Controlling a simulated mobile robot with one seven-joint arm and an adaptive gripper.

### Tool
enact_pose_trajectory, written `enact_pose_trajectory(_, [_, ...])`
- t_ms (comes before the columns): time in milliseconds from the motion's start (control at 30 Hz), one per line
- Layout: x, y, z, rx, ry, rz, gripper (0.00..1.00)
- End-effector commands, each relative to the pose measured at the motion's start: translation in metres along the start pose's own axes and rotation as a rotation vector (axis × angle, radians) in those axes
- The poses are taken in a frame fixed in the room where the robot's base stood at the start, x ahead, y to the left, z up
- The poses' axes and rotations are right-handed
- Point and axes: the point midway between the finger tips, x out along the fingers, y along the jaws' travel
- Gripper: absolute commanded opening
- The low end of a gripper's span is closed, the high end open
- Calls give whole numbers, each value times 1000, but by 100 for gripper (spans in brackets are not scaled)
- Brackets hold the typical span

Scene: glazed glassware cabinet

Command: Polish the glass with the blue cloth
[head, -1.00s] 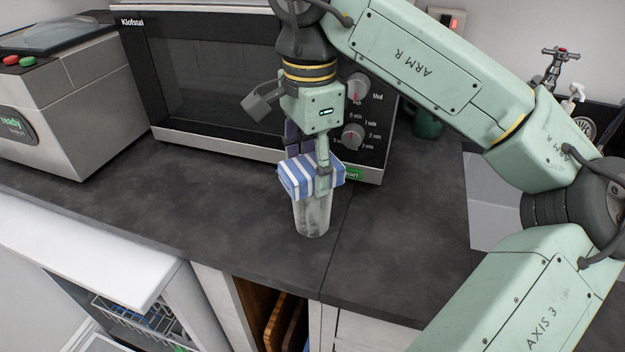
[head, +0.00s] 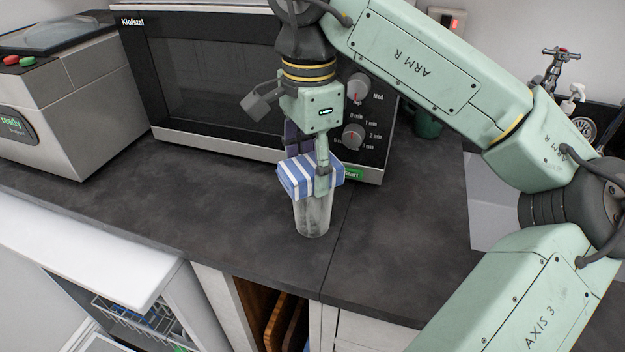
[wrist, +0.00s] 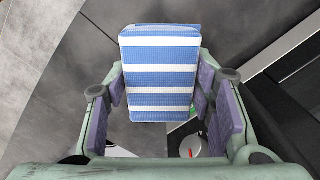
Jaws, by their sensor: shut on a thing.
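The blue cloth (head: 309,178), with white stripes, is folded into a block between the fingers of my gripper (head: 308,165), which is shut on it. In the wrist view the cloth (wrist: 160,75) also shows between the purple finger pads of my gripper (wrist: 160,95). The clear glass (head: 313,217) stands upright on the dark counter directly below the cloth. The cloth covers the top of the glass, so its rim is hidden. I cannot tell how far the cloth reaches inside. The glass is hidden behind the cloth in the wrist view.
A black microwave (head: 215,80) stands close behind the glass. The counter (head: 230,205) is clear left of the glass. An open dishwasher (head: 125,310) is below.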

Motion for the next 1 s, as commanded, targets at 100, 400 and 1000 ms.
enact_pose_trajectory(100, [1,3,-6,2,-1,-1,27])
enact_pose_trajectory(400, [0,8,-16,3,-1,0,27])
enact_pose_trajectory(1000, [2,4,-8,-1,0,0,27])
